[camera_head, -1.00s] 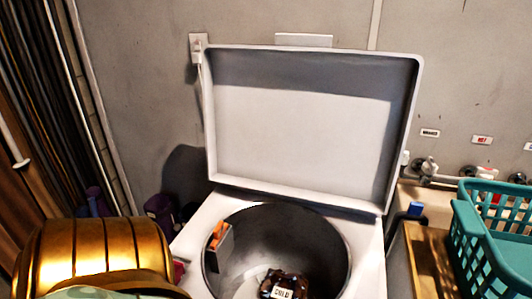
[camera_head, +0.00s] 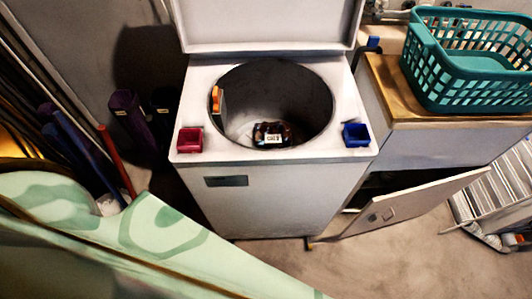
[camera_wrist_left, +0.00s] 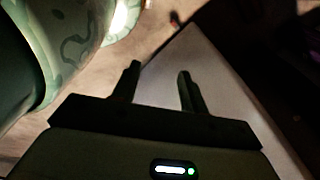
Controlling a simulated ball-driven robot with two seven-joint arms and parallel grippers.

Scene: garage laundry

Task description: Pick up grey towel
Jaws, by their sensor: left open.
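I cannot make out a grey towel for certain in either view. The open top-loading washer (camera_head: 265,195) stands in the middle of the head view. Its dark round drum (camera_head: 308,95) holds a dark brown item with a white label (camera_head: 272,135) and a grey box with an orange top (camera_head: 217,100) at its left wall. My left gripper (camera_wrist_left: 160,72) is open and empty in the left wrist view, in front of a pale surface. That gripper does not show in the head view. My right gripper is in neither view.
A teal basket (camera_head: 435,85) sits on the wooden counter (camera_head: 385,85) at right. A cabinet door (camera_head: 410,208) hangs open below it. Rods and purple containers (camera_head: 130,115) stand left.

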